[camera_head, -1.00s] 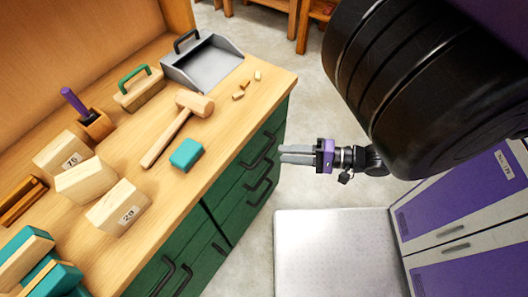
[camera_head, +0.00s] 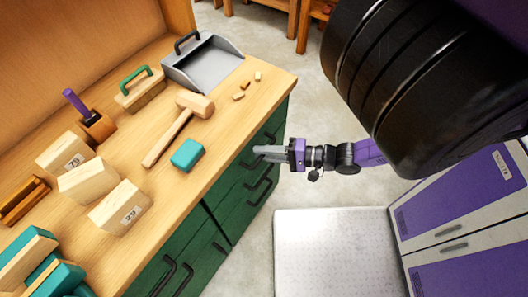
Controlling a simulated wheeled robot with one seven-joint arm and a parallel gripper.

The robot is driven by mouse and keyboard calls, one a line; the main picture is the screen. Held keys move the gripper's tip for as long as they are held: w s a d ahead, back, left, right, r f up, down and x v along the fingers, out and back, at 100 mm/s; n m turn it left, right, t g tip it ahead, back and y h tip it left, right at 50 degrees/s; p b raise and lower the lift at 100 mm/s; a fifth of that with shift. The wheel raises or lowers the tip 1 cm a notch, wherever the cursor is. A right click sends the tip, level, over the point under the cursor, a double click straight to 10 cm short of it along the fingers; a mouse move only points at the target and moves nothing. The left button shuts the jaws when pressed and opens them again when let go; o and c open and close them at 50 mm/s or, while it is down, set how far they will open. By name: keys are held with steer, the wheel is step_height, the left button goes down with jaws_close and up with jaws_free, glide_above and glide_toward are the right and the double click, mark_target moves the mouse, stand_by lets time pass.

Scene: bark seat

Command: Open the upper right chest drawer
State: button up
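The green chest (camera_head: 222,208) is under the wooden worktop, its drawer fronts facing right. The upper right drawer (camera_head: 272,124) is near the chest's far corner, just below the worktop edge, and looks closed. Its dark bar handle is partly hidden behind my gripper. My gripper (camera_head: 264,153) is at this drawer front, fingers pointing left toward the handle. I cannot tell whether the fingers touch the handle or go around it, or how far apart they are. Another dark handle (camera_head: 259,191) shows lower on the same side.
On the worktop (camera_head: 215,135) are a mallet (camera_head: 178,130), a teal block (camera_head: 187,154), a grey dustpan (camera_head: 203,62), a brush (camera_head: 140,90) and several wooden blocks. A pale platform (camera_head: 340,255) and purple-and-white cabinet doors (camera_head: 455,215) are at the right. Floor shows between chest and platform.

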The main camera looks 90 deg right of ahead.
jaws_close()
steer(key=shift+s, duration=0.1)
stand_by(1.2)
